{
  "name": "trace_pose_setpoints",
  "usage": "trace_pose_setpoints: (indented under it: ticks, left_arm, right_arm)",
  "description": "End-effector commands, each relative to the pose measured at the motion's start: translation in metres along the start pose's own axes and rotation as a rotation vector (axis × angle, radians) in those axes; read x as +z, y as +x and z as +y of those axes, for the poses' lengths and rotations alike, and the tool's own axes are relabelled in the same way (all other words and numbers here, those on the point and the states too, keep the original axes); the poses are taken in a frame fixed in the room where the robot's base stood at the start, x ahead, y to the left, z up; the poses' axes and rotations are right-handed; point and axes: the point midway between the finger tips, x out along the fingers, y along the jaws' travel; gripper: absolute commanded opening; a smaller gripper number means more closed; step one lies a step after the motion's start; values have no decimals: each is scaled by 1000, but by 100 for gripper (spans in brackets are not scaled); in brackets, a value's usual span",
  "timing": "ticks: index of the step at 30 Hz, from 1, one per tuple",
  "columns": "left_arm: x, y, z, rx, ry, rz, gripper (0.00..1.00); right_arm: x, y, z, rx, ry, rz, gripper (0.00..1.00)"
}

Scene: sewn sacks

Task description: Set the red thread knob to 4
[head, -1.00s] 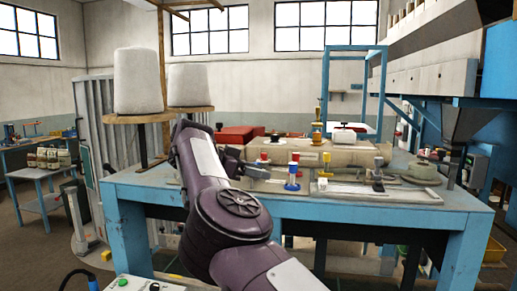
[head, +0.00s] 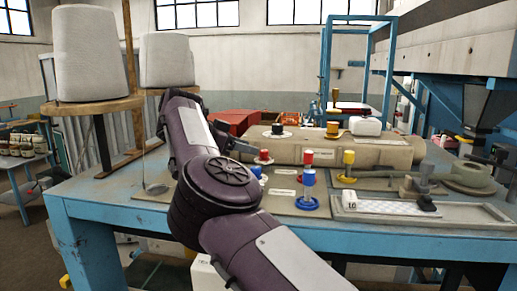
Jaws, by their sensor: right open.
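A small red knob (head: 264,156) stands on the machine bed at the middle of the head view, with a blue knob (head: 257,172) just in front of it. I cannot tell which red part is the thread knob, and no dial numbers are readable. My right gripper (head: 240,145) is open, just left of the red knob and apart from it as far as I see. My forearm hides part of the gripper and the bed. My left gripper is out of view.
A blue table (head: 120,210) carries the machine. White thread cones (head: 92,55) stand on a wooden stand at left. A beige cylinder (head: 385,150) lies behind the posts. A tray (head: 420,212) marked 10 lies at the right front. A blue frame (head: 326,60) rises behind.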

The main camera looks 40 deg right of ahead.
Motion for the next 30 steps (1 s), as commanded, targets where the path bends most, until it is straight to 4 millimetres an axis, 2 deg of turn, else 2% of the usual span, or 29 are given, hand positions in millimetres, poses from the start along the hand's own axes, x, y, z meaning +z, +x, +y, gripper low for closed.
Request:
trace_pose_setpoints:
  ticks: [3,9,20,30]
  left_arm:
    - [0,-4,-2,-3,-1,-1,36]
    - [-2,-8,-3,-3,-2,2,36]
    - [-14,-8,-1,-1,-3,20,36]
    - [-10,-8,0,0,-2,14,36]
  right_arm:
    - [-1,21,0,3,-2,4,44]
    - [-1,45,0,2,0,2,44]
    - [0,51,0,0,0,1,44]
    - [0,51,0,0,0,1,0]
